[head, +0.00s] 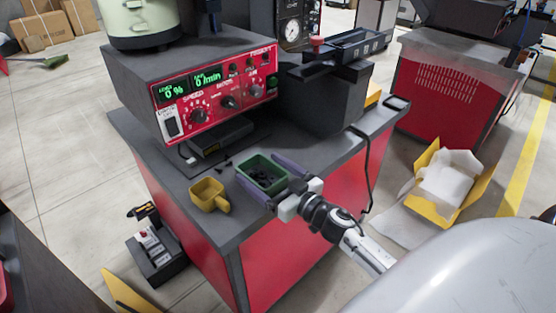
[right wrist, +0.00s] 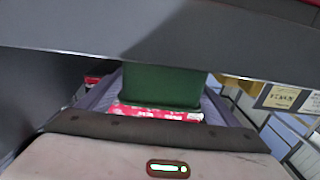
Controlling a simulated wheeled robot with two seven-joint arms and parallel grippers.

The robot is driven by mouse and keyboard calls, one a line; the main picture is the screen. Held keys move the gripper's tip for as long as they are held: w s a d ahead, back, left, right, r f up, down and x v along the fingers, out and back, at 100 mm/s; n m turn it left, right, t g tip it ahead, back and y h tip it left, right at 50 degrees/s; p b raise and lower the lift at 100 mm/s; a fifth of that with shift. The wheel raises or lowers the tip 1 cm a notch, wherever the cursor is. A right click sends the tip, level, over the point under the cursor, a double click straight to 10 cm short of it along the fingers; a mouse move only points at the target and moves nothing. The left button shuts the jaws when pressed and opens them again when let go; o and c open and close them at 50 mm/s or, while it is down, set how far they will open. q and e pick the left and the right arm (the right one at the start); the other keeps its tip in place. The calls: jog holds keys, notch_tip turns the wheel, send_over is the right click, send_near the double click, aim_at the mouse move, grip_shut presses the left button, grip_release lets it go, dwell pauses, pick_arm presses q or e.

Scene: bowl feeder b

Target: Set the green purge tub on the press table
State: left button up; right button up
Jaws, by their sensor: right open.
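The green tub (head: 248,172) sits on the grey top of a red-sided table (head: 215,225), close to its front edge, with dark bits inside. My right gripper (head: 259,168) is open, its two grey-purple fingers on either side of the tub. In the right wrist view the green wall of the tub (right wrist: 160,82) stands between the fingers. I cannot tell whether the fingers touch it. My left gripper is not in view. The frames do not make clear which table is the press table.
A yellow scoop (head: 207,194) lies left of the tub. A red control box (head: 215,95) with green displays stands behind it. Another grey-topped red unit (head: 440,85) stands at the right. A yellow open box (head: 447,185) with white contents is on the floor.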

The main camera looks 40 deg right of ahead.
jog(key=s, duration=1.1)
jog(key=s+a+f+g, duration=0.4)
jog(key=s+a+f, duration=0.3)
jog(key=a+f, duration=0.2)
jog(key=s+a+f+n+g, duration=0.1)
jog(key=s+a+f+g, duration=0.4)
jog(key=s+a+f, duration=0.3)
notch_tip(320, 180, down, 5)
jog(key=shift+a+r+g+y, duration=0.1)
jog(key=shift+a+g+y, duration=0.25)
jog(key=shift+a, duration=0.25)
